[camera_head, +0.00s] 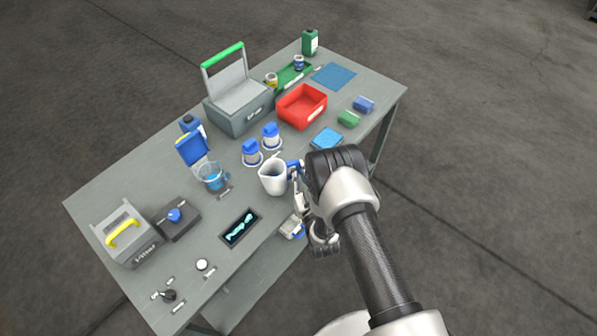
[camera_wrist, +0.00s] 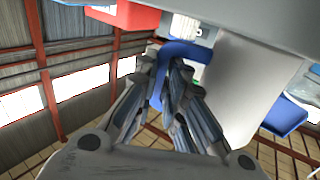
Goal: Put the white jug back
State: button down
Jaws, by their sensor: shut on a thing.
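The white jug (camera_head: 272,178) with a blue handle is near the table's right-hand long edge, its open top facing up. My gripper (camera_head: 298,178) is on the jug's right side, shut on the blue handle. In the wrist view, the blue handle (camera_wrist: 186,50) passes between the fingers of my gripper (camera_wrist: 168,82), and the jug's pale wall (camera_wrist: 238,95) fills the space to the right. I cannot tell whether the jug's base touches the table. Part of the handle is hidden by the fingers.
Two blue-capped containers (camera_head: 260,145) stand just behind the jug. A clear beaker of blue liquid (camera_head: 212,177) is to its left, and a dark tray with cyan shapes (camera_head: 240,229) is in front. A red bin (camera_head: 302,106) and blue pad (camera_head: 327,138) lie farther back.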

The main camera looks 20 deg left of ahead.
jog(key=shift+f, duration=0.15)
jog(key=c, duration=1.7)
grip_release()
jog(key=shift+o, duration=0.2)
jog(key=shift+r, duration=0.25)
jog(key=p+v, duration=1.1)
jog(key=v, duration=0.1)
jog(key=shift+f+p, duration=0.1)
jog(key=shift+p, duration=0.2)
